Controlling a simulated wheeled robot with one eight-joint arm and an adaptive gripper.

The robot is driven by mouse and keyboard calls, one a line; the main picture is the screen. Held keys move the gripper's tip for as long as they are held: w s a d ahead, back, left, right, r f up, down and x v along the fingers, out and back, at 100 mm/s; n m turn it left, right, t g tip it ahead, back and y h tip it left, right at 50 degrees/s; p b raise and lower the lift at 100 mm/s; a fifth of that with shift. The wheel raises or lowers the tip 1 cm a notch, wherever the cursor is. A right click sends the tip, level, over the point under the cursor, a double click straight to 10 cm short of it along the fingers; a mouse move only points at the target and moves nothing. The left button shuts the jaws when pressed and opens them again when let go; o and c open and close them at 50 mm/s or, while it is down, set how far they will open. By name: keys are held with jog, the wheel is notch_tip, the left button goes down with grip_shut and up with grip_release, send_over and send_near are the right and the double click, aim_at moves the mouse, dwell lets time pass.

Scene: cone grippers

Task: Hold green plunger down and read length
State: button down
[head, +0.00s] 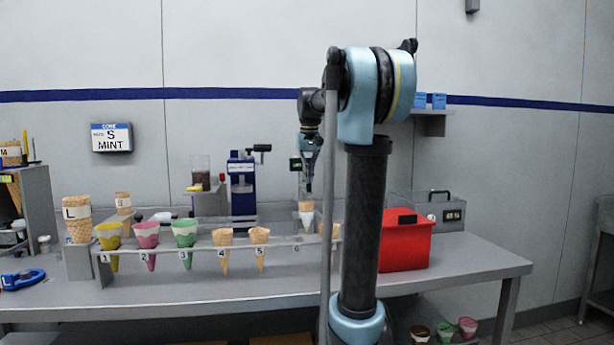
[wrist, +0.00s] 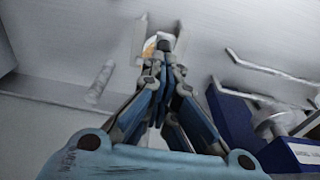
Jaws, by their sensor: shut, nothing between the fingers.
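My gripper (head: 308,188) points down at the middle of the bench, with its fingers shut and nothing held. Just under it in the head view is a tan cone with a white upper part (head: 306,214). A small dark readout with green digits (head: 295,163) shows beside the gripper; the digits are too small to read. In the wrist view the fingertips (wrist: 165,46) meet over a pale upright fixture, with a bit of orange-tan (wrist: 150,46) beside them. I cannot make out a green plunger; the fingers may hide it. Contact cannot be told.
A numbered rack (head: 205,247) of cones runs along the bench front. A blue press (head: 242,185) stands behind it, and a red bin (head: 405,242) is at the right. A wall sign (head: 111,137) reads S MINT.

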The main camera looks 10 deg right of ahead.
jog(key=shift+s+f, duration=0.3)
jog(key=shift+s, duration=0.05)
jog(key=shift+w+r, duration=0.6)
jog(key=shift+r, duration=0.25)
jog(key=shift+w+r, duration=0.25)
jog(key=shift+r, duration=0.2)
jog(key=r, duration=0.1)
jog(key=s+r, duration=0.1)
jog(key=r, duration=0.2)
jog(key=shift+s, duration=0.4)
jog(key=shift+s+r, duration=0.25)
jog(key=shift+r, duration=0.55)
jog(key=shift+s, duration=0.1)
